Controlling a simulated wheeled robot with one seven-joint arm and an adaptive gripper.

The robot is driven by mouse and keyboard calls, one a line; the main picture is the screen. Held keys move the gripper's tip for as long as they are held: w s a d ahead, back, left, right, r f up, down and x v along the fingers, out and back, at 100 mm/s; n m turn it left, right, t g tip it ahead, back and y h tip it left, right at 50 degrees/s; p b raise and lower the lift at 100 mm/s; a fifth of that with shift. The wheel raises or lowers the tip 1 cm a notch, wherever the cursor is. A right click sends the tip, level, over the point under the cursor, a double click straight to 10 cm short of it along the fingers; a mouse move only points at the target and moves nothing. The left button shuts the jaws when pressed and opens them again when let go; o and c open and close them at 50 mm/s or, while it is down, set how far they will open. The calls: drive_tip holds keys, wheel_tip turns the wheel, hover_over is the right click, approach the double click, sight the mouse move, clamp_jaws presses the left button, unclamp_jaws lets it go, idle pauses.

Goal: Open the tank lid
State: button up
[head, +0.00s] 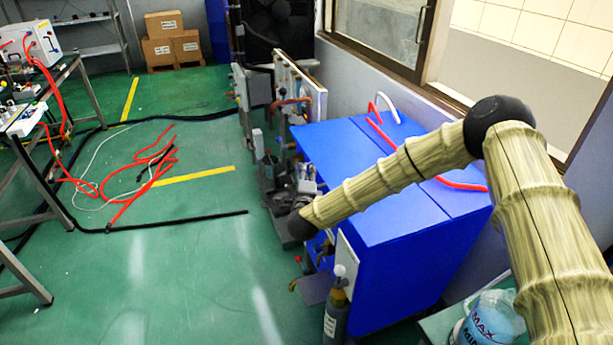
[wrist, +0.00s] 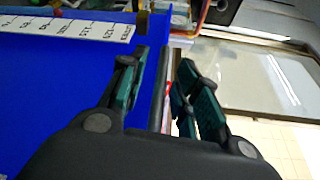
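My gripper (wrist: 164,62) shows in the wrist view with its two green-padded fingers apart. A dark upright bar (wrist: 162,90) lies between the fingers; I cannot tell whether either finger touches it. A blue panel (wrist: 60,85) with a white labelled strip (wrist: 70,28) is left of the fingers. In the head view my arm reaches left across a large blue cabinet (head: 385,235), and its far end is by the cabinet's left side. My gripper is hidden there. I cannot pick out a tank lid for certain in either view.
Fittings and pipes (head: 285,185) crowd the cabinet's left side. A grey bottle (head: 336,312) stands at its front. A red hose (head: 375,110) lies over its top. Red hoses (head: 120,185) and a black cable lie on the green floor at left, with open floor (head: 180,285) before them.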

clamp_jaws()
